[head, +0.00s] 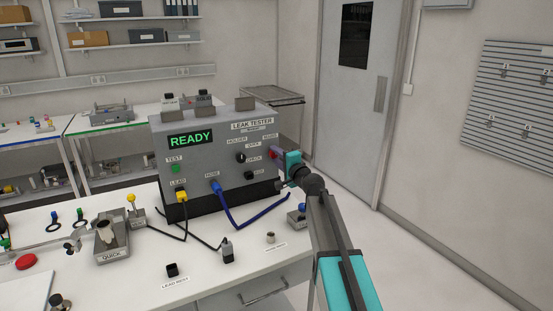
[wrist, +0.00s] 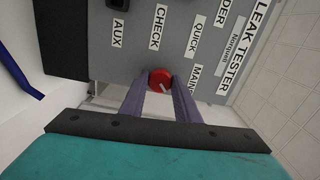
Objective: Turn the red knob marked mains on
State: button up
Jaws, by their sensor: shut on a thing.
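The red knob (wrist: 160,79) sits on the grey front panel of the leak tester, beside the label that begins "MAIN" in the wrist view. A pale mark shows on its face. My gripper (wrist: 158,88) is at the knob, with its two purple fingers on either side of it, shut on it. In the head view my gripper (head: 277,156) reaches the right end of the panel, and my arm hides the knob there. The leak tester (head: 210,160) stands on the white bench, and its display reads READY.
A blue hose (head: 240,222) and a black lead with a yellow plug (head: 182,196) hang from the panel. A black selector knob (head: 240,157) is left of my gripper. Small parts and a QUICK fixture (head: 112,240) stand on the bench (head: 215,283). The floor at right is clear.

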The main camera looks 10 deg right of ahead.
jog(key=m, duration=0.4)
jog(key=m+p, duration=0.1)
jog(key=m, duration=0.3)
jog(key=shift+d+m, duration=0.2)
jog(key=shift+m, duration=0.1)
jog(key=shift+f, duration=0.1)
jog(key=o, duration=1)
jog(key=shift+o, duration=0.2)
jog(key=shift+a, duration=0.1)
jog(key=shift+s, duration=0.1)
jog(key=b+v, duration=0.2)
jog(key=v, duration=1.1)
jog(key=shift+s, duration=0.3)
